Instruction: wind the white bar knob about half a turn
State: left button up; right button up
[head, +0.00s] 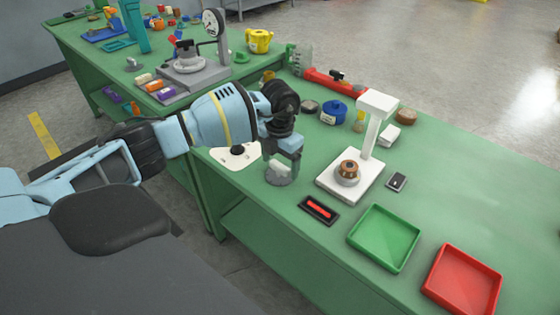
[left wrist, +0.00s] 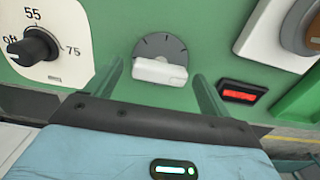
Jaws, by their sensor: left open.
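The white bar knob (left wrist: 159,71) sits on a round grey dial (left wrist: 160,46) with dark tick marks, on the green bench. In the left wrist view its bar lies nearly crosswise, tilted slightly down to the right. My left gripper (left wrist: 161,88) is open, with one finger off each end of the bar and a visible gap on both sides. In the head view my left gripper (head: 283,158) points down over the grey dial (head: 279,178), and partly hides the knob. My right gripper is not in view.
A white plate with a black knob (left wrist: 33,47) lies left of the dial. To the right are a red display (head: 319,209), a white stand (head: 336,187) holding a copper-coloured part, a green tray (head: 384,238) and a red tray (head: 462,281).

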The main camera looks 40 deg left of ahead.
pick_arm(q)
jog(key=shift+c, duration=0.3)
jog(key=c, duration=0.9)
jog(key=shift+m, duration=0.3)
